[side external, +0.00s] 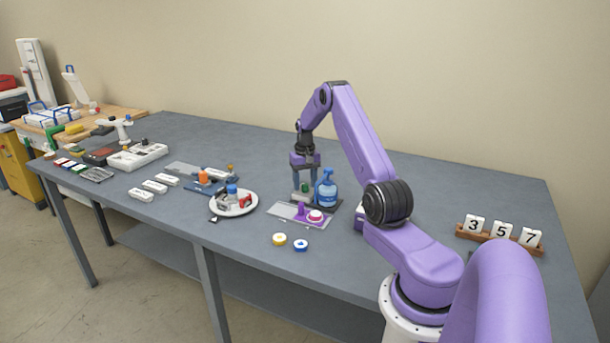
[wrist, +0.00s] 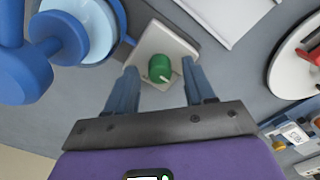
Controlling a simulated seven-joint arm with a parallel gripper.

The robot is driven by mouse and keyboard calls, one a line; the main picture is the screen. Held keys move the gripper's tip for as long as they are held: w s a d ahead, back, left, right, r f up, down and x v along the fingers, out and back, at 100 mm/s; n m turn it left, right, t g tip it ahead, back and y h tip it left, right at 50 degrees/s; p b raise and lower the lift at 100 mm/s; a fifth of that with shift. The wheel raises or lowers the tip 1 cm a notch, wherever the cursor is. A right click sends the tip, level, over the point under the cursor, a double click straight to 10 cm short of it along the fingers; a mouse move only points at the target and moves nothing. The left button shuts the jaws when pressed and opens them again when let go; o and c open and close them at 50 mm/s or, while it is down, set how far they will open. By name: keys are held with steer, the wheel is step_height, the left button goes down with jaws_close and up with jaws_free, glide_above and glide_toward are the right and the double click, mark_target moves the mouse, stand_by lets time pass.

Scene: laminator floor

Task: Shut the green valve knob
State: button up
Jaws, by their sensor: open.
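The green valve knob (wrist: 159,66) is a small round knob with a white pointer line, on a pale block (wrist: 165,40). The pointer aims toward the lower right in the wrist view. My gripper (wrist: 159,74) is open, with one blue finger on each side of the knob and a visible gap to both. In the side view my gripper (side external: 304,190) points down beside the blue bottle, and a bit of green shows between its fingers. How far the fingertips reach down around the knob is hard to tell.
A blue bottle (side external: 326,190) stands close on the right of my gripper. A grey plate with purple and pink parts (side external: 288,211) lies in front. A round white tray (side external: 234,211) holds small items to the left.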

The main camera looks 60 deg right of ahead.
mark_target(305, 184)
step_height(305, 184, up, 17)
steer(key=shift+r, duration=0.2)
stand_by(0.3)
stand_by(0.4)
steer(key=w+a+r+n, duration=0.1)
steer(key=w+a+n, duration=0.15)
steer(key=a, duration=1.05)
steer(key=w+a+r+n, duration=0.2)
steer(key=a+n, duration=0.2)
steer(key=a, duration=0.9)
steer(key=s+a+n, duration=0.3)
steer(key=s+a, duration=0.2)
steer(key=a, duration=0.3)
steer(key=s+a+n, duration=0.3)
steer(key=s+a, duration=0.1)
steer(key=a, duration=0.3)
steer(key=s+a+f+n, duration=0.2)
steer(key=s+a+n, duration=0.1)
steer(key=s, duration=0.9)
steer(key=s+a+f+n, duration=0.2)
steer(key=s+n, duration=0.4)
steer(key=s, duration=0.6)
steer(key=shift+a+f, duration=0.3)
steer(key=shift+a, duration=0.15)
